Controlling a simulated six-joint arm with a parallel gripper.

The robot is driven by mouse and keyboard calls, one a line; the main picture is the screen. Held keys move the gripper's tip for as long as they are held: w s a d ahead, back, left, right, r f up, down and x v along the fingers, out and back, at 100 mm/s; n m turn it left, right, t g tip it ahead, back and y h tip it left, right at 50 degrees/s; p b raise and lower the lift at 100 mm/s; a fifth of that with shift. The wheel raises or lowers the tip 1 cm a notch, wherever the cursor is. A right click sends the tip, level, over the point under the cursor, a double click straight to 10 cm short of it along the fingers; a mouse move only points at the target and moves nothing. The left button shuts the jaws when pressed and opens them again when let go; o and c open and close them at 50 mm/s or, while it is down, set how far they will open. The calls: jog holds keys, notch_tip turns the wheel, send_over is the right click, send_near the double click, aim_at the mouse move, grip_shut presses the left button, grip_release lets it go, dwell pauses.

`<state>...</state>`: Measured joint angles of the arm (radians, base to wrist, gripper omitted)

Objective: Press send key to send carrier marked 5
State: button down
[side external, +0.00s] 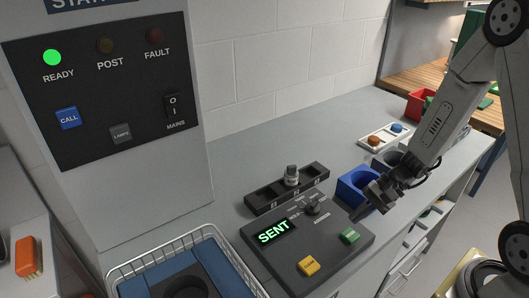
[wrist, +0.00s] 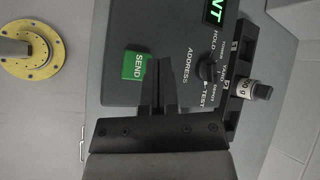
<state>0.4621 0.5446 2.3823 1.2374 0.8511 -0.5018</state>
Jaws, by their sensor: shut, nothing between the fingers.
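The green send key (side external: 349,236) sits at the right of the dark control box (side external: 334,258). In the wrist view the key (wrist: 136,66) reads SEND. My gripper (side external: 359,217) is shut and empty, its fingertips (wrist: 159,62) beside the key over the box; I cannot tell whether they touch it. The box's display (side external: 273,233) reads SENT in green. The address knob (side external: 312,206) shows in the wrist view (wrist: 208,71) too, among the labels HOLD, YARD and TEST. No carrier marked 5 can be made out.
A yellow key (side external: 308,265) is on the box's front. A dark rack (side external: 264,194) behind holds a small weight (side external: 292,175). A blue cup (side external: 352,187) stands near my gripper. A wire basket (side external: 126,270) is front left. The READY lamp (side external: 52,57) glows green.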

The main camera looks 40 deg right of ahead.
jog(key=shift+r, duration=0.95)
jog(key=shift+s+a, duration=0.1)
jog(key=shift+s+a+n+g+h, duration=0.3)
jog(key=shift+s+n+g, duration=0.2)
jog(key=shift+n, duration=0.1)
jog(key=s+n+g+h, duration=0.1)
jog(key=n, duration=0.1)
notch_tip(320, 180, up, 5)
jog(key=n+t+h, duration=0.2)
jog(key=n+h, duration=0.5)
jog(key=n, duration=0.2)
send_over(356, 238)
